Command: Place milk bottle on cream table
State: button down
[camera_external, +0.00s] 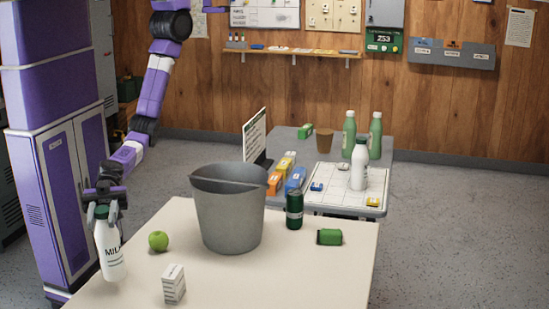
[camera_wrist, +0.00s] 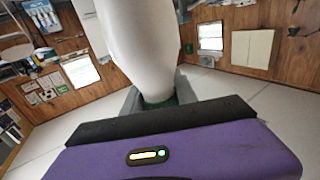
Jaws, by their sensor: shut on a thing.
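The milk bottle (camera_external: 110,252) is white with dark "MILK" lettering, nearly upright, at the left edge of the cream table (camera_external: 225,285). My gripper (camera_external: 103,212) is shut on its top, near the cap. I cannot tell whether the bottle's base touches the table or hangs just above or beside it. In the wrist view the white bottle body (camera_wrist: 145,45) fills the upper middle, and its green cap end sits at my gripper (camera_wrist: 157,98).
A grey table (camera_external: 385,150) behind holds another white bottle (camera_external: 359,165) and green bottles (camera_external: 375,135).

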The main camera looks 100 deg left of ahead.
jog(key=shift+f+b, duration=1.25)
jog(key=shift+f, duration=0.7)
jog(key=shift+f, duration=0.1)
jog(key=c, duration=1)
grip_release()
jog(key=shift+o, duration=0.2)
jog(key=shift+r, duration=0.2)
send_near(104, 231)
jog(key=shift+s+a+f+p, duration=0.15)
jog(key=shift+s+a+p, duration=0.2)
jog(key=shift+a, duration=0.3)
